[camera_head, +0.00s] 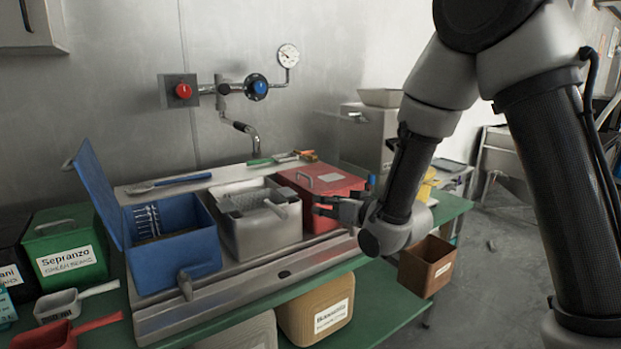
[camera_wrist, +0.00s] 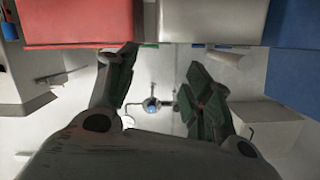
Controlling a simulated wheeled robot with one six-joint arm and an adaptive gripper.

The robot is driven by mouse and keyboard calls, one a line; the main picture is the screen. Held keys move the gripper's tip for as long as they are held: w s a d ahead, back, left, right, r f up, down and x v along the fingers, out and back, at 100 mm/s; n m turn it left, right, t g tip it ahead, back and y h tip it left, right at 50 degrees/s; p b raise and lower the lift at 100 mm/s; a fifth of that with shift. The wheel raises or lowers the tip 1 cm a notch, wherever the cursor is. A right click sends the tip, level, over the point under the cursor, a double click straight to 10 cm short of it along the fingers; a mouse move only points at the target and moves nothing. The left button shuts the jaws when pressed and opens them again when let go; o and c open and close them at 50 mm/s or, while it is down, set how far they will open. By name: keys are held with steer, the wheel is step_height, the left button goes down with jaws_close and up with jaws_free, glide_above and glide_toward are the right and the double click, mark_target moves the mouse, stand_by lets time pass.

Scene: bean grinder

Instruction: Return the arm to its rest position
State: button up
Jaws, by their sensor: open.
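My arm comes in from the upper right in the head view and bends down to my gripper (camera_head: 340,207). The gripper points left, in front of the red box (camera_head: 322,188) on the bench. Its fingers are spread with nothing between them, which also shows in the wrist view (camera_wrist: 162,95). In the wrist view the picture is upside down, with the red box (camera_wrist: 80,22) and a blue box (camera_wrist: 298,60) along the top. I cannot tell whether the fingers touch the red box.
The blue box (camera_head: 172,240) has its lid raised at the left. A grey metal box (camera_head: 258,232) stands between it and the red one. A brown bin (camera_head: 425,262) hangs at the bench's right end, just below my wrist. Open floor (camera_head: 500,265) lies to the right.

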steer(key=s+d+f+g+h, duration=0.2)
steer(key=s+f, duration=0.1)
steer(key=f, duration=0.2)
steer(key=s+d+f+g+h, duration=0.2)
steer(key=d+f+g, duration=0.1)
steer(key=f, duration=0.3)
steer(key=s+d+g+h, duration=0.3)
steer(key=s+d, duration=0.3)
steer(key=d, duration=0.1)
steer(key=s+d+r+m+h, duration=0.2)
steer(key=s+d+r+m, duration=0.2)
steer(key=s+d+r, duration=1.5)
steer(key=shift+s+d+r, duration=0.4)
steer(key=shift+s+r, duration=0.4)
steer(key=shift+s, duration=0.35)
